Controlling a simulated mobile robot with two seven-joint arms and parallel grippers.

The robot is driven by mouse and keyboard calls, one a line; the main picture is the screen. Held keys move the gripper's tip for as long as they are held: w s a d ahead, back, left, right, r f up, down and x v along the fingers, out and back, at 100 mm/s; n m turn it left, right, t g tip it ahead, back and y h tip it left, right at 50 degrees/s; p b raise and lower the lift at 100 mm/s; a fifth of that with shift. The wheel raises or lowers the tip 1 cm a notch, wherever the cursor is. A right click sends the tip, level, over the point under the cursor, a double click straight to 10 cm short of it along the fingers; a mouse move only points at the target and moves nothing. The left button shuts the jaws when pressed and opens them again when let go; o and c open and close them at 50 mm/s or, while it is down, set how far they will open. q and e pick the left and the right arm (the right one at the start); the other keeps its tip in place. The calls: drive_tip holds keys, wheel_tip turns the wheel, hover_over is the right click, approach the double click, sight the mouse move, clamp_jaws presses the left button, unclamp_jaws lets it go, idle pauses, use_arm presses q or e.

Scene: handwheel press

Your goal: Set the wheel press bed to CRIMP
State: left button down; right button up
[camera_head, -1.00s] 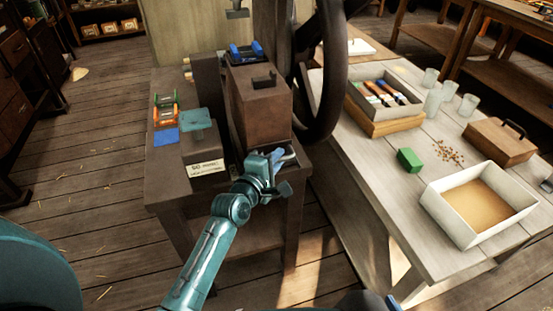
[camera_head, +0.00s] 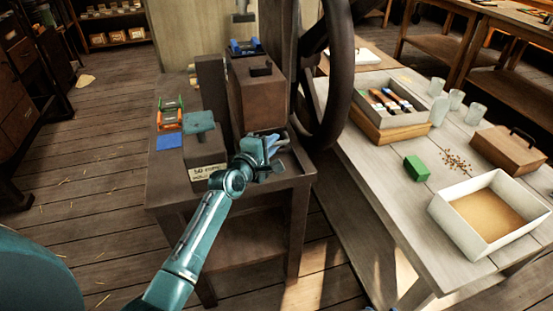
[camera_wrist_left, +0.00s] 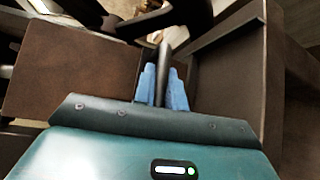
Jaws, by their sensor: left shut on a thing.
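The handwheel press (camera_head: 258,95) stands on a dark bench, with a large dark handwheel (camera_head: 338,85) on its right side. My left gripper (camera_head: 274,148) is low at the front of the press, below the brown block. In the left wrist view its blue fingers (camera_wrist_left: 162,90) are shut on a thin dark bar (camera_wrist_left: 161,72), which looks like a lever or handle. My own gripper hides most of the bar in the head view. A pale label plate (camera_head: 208,172) sits at the bench front; its small text is not clear. I cannot read a CRIMP mark.
Left of the press are a teal-topped post (camera_head: 200,122), a blue pad (camera_head: 170,142) and orange and green pieces (camera_head: 170,116). The white table at right holds a green block (camera_head: 417,168), an open box (camera_head: 487,212), a brown case (camera_head: 508,148) and glasses.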

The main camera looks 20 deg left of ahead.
use_arm(q)
drive_tip(key=shift+w+a+f, duration=0.1)
drive_tip(key=shift+w+a, duration=0.1)
drive_tip(key=shift+w, duration=0.15)
drive_tip(key=shift+a+r, duration=0.1)
drive_tip(key=shift+r, duration=0.15)
use_arm(e)
drive_tip(key=shift+r, duration=0.15)
use_arm(q)
drive_tip(key=c, duration=1.5)
unclamp_jaws()
drive_tip(key=shift+w+f, duration=0.1)
drive_tip(key=shift+w, duration=0.05)
drive_tip(key=shift+o, duration=0.2)
use_arm(e)
drive_tip(key=shift+f, duration=0.25)
